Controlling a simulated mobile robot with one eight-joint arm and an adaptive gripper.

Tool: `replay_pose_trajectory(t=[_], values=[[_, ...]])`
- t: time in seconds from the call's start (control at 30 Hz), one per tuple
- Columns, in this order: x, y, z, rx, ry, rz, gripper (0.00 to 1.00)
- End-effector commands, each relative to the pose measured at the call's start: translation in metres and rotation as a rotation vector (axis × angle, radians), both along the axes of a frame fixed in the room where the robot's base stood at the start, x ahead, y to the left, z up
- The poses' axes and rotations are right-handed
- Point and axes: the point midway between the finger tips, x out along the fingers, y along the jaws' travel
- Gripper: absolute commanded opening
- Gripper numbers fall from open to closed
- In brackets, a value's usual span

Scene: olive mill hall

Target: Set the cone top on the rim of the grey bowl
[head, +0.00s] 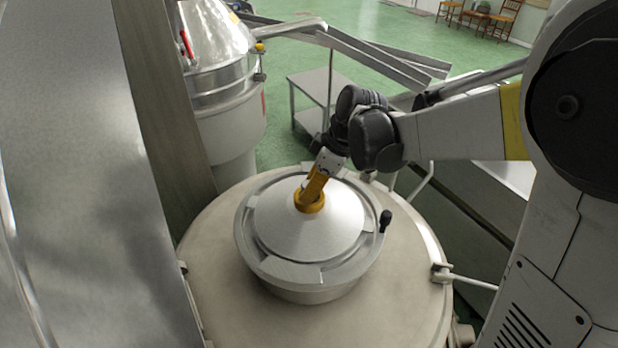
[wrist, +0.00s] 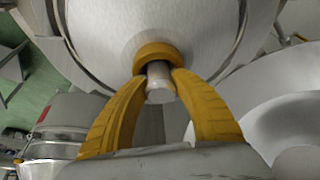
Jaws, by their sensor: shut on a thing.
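The cone top (head: 285,225) is a pale metal cone with an orange collar (head: 308,203) at its peak. It lies level within the round rim of the grey bowl (head: 285,271) in the head view. Whether its edge touches the rim all round, I cannot tell. My gripper (head: 313,190) comes down from the upper right, its orange fingers shut at the peak. In the wrist view, the fingers of my gripper (wrist: 160,75) close from both sides on the collar and short metal stem of the cone top (wrist: 110,30). The fingers hide part of the peak.
The bowl stands on a broad cream round drum lid (head: 215,255). A black knob (head: 386,216) sticks up at the bowl's right side. A large steel wall (head: 90,170) is close on the left. A steel vessel (head: 225,95) and a low grey table (head: 312,85) stand behind.

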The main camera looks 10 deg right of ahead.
Motion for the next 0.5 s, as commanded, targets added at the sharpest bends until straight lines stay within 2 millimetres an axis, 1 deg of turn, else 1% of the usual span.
replay_pose_trajectory(t=[0.23, 0.43, 0.47, 0.5], values=[[0.0001, 0.0003, -0.0001, 0.001, 0.0, 0.0, 0.0], [0.0001, 0.0002, -0.0054, 0.001, 0.0, 0.0, 0.0], [0.0002, 0.0, -0.005, 0.0, 0.0, 0.0, 0.38], [0.0001, 0.0, -0.0046, 0.0, 0.0, 0.0, 0.5]])
